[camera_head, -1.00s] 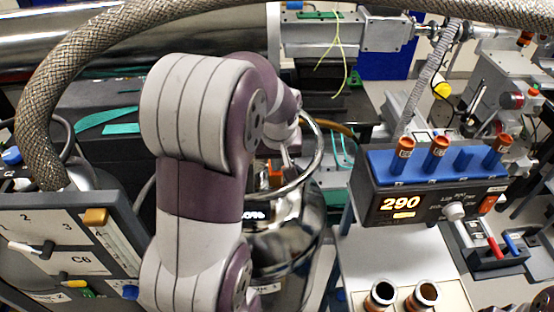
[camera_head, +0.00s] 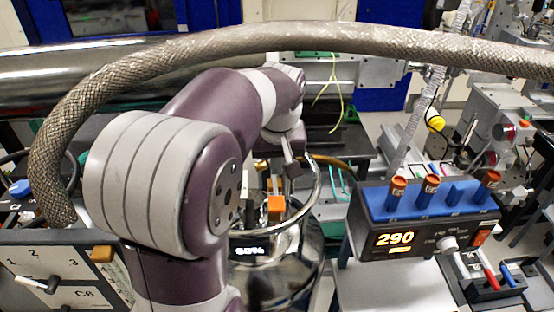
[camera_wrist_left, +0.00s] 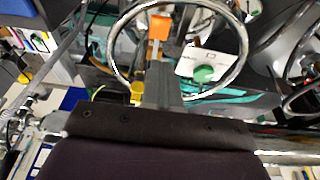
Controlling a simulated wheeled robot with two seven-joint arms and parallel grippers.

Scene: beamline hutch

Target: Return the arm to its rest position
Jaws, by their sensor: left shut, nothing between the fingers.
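My left arm comes in from the left in the head view, its elbow large in front. My left gripper (camera_head: 293,170) is at the far end of the arm, pointing down over the metal ring (camera_head: 316,205) of a shiny vessel (camera_head: 275,283). In the left wrist view the gripper (camera_wrist_left: 160,70) is shut and empty, and the ring (camera_wrist_left: 243,50) shows beyond and around its tips. I cannot tell whether it touches the ring. An orange block (camera_head: 276,208) is just below the gripper. My right gripper is not in view.
A thick braided hose (camera_head: 270,40) arches over the arm. A blue-topped controller reading 290 (camera_head: 400,236) stands at the right, with orange-capped vials (camera_head: 397,187) in its top. A numbered panel (camera_head: 40,262) is at the lower left.

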